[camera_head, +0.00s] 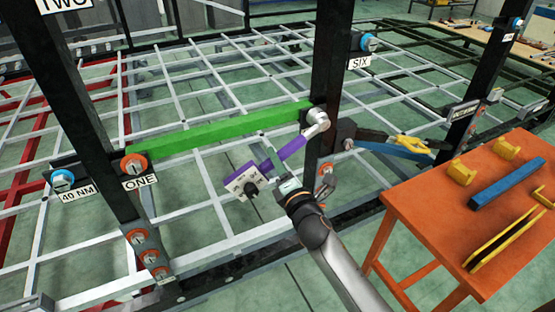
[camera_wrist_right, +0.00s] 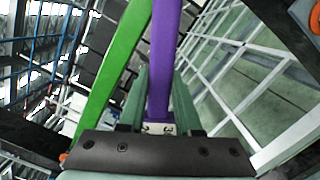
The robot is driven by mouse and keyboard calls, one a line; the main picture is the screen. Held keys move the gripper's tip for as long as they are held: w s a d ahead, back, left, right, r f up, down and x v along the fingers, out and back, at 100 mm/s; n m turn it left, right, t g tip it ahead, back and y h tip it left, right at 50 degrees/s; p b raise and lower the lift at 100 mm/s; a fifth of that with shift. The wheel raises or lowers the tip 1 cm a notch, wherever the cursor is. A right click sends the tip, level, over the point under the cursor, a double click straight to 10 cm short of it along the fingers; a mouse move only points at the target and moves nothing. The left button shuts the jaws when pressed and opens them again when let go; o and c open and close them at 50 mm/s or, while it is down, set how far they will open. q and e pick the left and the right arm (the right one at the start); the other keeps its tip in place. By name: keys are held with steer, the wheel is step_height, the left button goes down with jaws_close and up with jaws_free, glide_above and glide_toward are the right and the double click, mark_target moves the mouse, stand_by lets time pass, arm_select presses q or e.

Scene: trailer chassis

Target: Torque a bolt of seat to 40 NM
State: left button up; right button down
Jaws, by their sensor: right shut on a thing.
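My right gripper (camera_head: 285,182) is shut on a purple tool (camera_head: 292,149), which looks like a torque wrench. Its white-grey round head (camera_head: 316,122) is at the dark upright post, by the right end of a green bar (camera_head: 225,130); whether it sits on a bolt is hidden. A pale box with a dark knob (camera_head: 246,184) is at the tool's lower left. In the right wrist view the purple shaft (camera_wrist_right: 163,60) stands between my fingers, beside the green bar (camera_wrist_right: 118,62). A blue-ringed bolt (camera_head: 62,180) is above the "40 NM" label (camera_head: 77,193). My left gripper is out of view.
Orange-ringed bolts (camera_head: 134,163) are on the left post. Another blue-ringed bolt (camera_head: 368,43) is near the "SIX" label. A blue bar and yellow piece (camera_head: 411,143) project right of the post. An orange table (camera_head: 405,200) with tools stands at right.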

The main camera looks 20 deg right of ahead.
steer(key=shift+r, duration=0.2)
steer(key=shift+a+r+m+p, duration=0.25)
steer(key=shift+r+m+p, duration=0.25)
steer(key=shift+r+p, duration=0.05)
steer(key=shift+a+r+m+p, duration=0.2)
steer(key=shift+r+m+p, duration=0.3)
steer(key=shift+a+r+m, duration=0.2)
steer(key=shift+r+m, duration=0.3)
steer(key=shift+r, duration=0.15)
steer(key=shift+d+f+n, duration=0.15)
steer(key=shift+f+n, duration=0.15)
steer(key=shift+f, duration=0.15)
steer(key=shift+s, duration=0.15)
